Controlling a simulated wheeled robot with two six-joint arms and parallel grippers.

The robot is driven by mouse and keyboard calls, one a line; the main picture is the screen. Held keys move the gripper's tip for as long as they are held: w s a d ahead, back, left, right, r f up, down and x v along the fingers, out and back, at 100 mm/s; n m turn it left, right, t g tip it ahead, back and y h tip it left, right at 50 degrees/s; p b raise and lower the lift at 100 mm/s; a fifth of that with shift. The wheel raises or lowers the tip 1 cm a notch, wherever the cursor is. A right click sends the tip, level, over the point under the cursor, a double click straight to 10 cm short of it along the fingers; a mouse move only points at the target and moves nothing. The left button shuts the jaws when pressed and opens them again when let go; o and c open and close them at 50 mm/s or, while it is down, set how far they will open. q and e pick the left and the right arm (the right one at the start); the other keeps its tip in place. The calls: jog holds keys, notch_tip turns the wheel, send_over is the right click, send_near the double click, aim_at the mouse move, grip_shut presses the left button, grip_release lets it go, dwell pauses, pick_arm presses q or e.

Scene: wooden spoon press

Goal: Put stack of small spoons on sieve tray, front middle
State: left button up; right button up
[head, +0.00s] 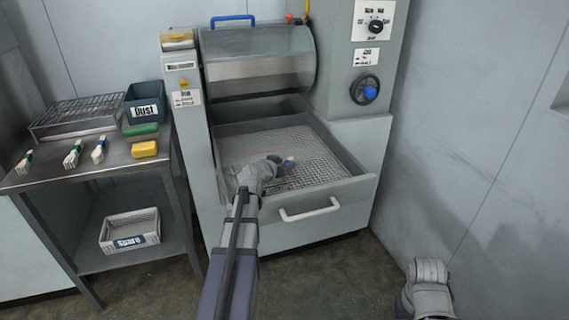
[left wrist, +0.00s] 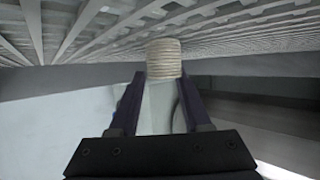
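The sieve tray (head: 325,165) is a wire mesh in the pulled-out drawer of the grey press. My left gripper (head: 284,165) is over the mesh, left of its middle and toward the front. In the left wrist view a pale layered stack of small spoons (left wrist: 164,58) sits between the fingertips (left wrist: 163,82), close to the mesh. The fingers appear closed on its sides. A bluish patch shows at the gripper tip in the head view. Whether the stack touches the mesh is unclear. My right gripper (head: 430,275) is low at the right; its fingers cannot be made out.
A side table (head: 110,160) at left holds banded spoon stacks (head: 73,153), a wire rack (head: 80,112), a "Dust" bin (head: 145,102) and green and yellow blocks. A "Spare" crate (head: 130,230) is below. The drawer has a white handle (head: 310,211). The mesh to the right is clear.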

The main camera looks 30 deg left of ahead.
aim_at(275, 182)
pick_arm(q)
jog(key=shift+o, duration=0.9)
jog(key=shift+f, duration=0.25)
jog(key=shift+w+a+r+p, duration=0.1)
jog(key=shift+r+p, duration=0.25)
jog(key=shift+p, duration=0.15)
jog(key=shift+r+p, duration=0.25)
jog(key=shift+p, duration=0.1)
jog(key=p+v, duration=0.2)
jog(key=v, duration=0.5)
jog(key=shift+s+r+p, duration=0.1)
jog(key=shift+s+p, duration=0.1)
jog(key=shift+p, duration=0.1)
jog(key=shift+c, duration=0.4)
